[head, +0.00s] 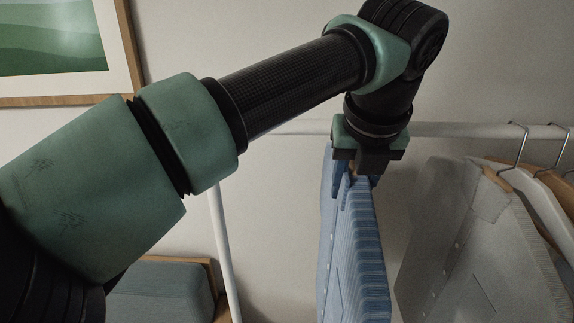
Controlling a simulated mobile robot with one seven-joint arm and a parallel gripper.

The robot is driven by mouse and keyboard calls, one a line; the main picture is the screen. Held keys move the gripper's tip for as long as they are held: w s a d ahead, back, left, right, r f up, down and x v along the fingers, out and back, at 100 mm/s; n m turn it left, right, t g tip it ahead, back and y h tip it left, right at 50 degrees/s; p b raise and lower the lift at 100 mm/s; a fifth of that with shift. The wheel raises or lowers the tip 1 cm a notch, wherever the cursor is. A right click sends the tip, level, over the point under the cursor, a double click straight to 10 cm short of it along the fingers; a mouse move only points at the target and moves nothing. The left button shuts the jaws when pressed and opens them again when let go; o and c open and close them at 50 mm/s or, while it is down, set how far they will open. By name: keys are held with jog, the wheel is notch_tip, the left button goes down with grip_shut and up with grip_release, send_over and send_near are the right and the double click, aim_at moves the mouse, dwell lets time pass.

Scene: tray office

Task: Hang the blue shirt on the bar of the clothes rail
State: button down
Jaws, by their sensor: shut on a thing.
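The blue shirt (355,255) hangs down below my gripper (360,172), seen nearly edge-on, with light stripes on its side. My gripper points down and is shut at the top of the shirt. The hanger's hook is hidden behind the gripper. The white bar (460,130) of the clothes rail runs across the picture behind my gripper. I cannot tell whether the shirt's hanger touches the bar.
A grey-beige shirt (465,250) hangs on the bar to the right, with more hangers (548,205) beside it. The rail's white leg (222,245) stands at left. A blue-grey cushioned seat (160,290) is at lower left. A framed picture (60,45) is on the wall.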

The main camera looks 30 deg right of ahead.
jog(key=shift+w+d, duration=0.2)
jog(key=shift+w+f+b, duration=0.35)
jog(key=shift+f+b, duration=0.05)
jog(key=shift+f, duration=0.1)
jog(key=shift+s+f+b, duration=0.2)
jog(key=shift+f+b, duration=0.55)
jog(key=shift+f, duration=0.15)
